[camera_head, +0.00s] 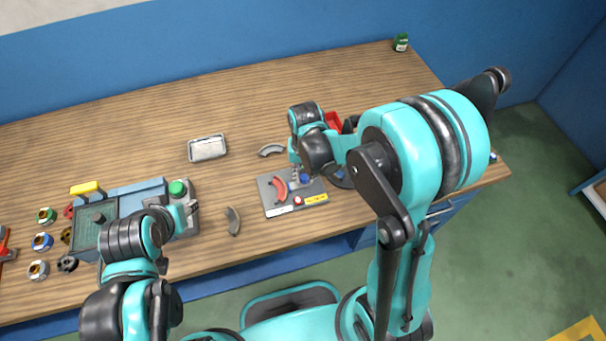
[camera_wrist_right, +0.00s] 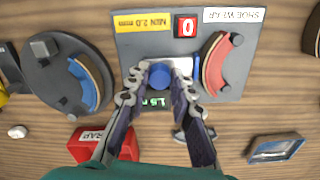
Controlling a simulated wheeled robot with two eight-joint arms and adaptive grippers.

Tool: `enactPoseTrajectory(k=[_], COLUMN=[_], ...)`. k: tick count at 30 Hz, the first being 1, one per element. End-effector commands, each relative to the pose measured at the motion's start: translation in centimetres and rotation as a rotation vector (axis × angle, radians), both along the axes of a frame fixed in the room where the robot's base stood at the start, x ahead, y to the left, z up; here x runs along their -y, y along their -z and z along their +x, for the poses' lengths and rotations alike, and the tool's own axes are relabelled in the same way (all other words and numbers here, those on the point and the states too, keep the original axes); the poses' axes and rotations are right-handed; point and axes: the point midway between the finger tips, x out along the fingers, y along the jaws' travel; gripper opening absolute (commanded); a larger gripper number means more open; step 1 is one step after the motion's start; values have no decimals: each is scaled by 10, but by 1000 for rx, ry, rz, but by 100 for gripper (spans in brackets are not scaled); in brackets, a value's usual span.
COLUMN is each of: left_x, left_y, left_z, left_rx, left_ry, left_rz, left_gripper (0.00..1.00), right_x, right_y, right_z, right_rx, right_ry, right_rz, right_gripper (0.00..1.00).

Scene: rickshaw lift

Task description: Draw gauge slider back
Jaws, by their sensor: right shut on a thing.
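The shoe wear gauge is a grey plate (camera_head: 273,207) near the table's front edge; it fills the top of the right wrist view (camera_wrist_right: 135,45). Its slider has a round blue knob (camera_wrist_right: 160,75), also visible in the head view (camera_head: 304,179). A red curved shoe (camera_wrist_right: 216,64) sits on the plate, right of the slider in the wrist view. My right gripper (camera_wrist_right: 160,82) is shut on the blue knob, one finger on each side. A small display below the knob is partly hidden by the fingers. My left gripper (camera_head: 187,210) is by a green knob (camera_head: 177,188); its jaws are unclear.
A dark round disc with a blue shoe (camera_wrist_right: 60,80) stands beside the gauge. A red scrap bin (camera_wrist_right: 120,143) is behind it. Grey curved shoes (camera_head: 233,221) and a metal tray (camera_head: 207,148) lie nearby.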

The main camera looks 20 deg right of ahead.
Motion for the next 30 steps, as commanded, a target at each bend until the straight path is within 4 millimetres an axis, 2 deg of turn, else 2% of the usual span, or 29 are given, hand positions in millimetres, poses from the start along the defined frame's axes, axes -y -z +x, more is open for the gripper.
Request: enactPoseTrajectory(k=[6, 14, 15, 17, 18, 26, 30], left_x=[0, 0, 0, 0, 0, 0, 0], left_y=[3, 3, 3, 3, 3, 3, 3], left_z=[0, 0, 0, 0, 0, 0, 0], left_rx=[0, 0, 0, 0, 0, 0, 0], left_ry=[0, 0, 0, 0, 0, 0, 0], left_rz=[0, 0, 0, 0, 0, 0, 0], left_gripper=[40, 40, 40, 40, 40, 40, 40], right_x=[34, 38, 39, 38, 38, 37, 37], right_y=[0, 0, 0, 0, 0, -1, -10], right_z=[2, 2, 2, 2, 2, 1, 1], right_rx=[1, 1, 2, 2, 2, 0, 1], right_ry=[6, 2, 2, 2, 2, 1, 1], right_rz=[-2, -5, -6, -6, -6, -3, -2], right_gripper=[0, 0, 25, 41, 44, 44, 44])
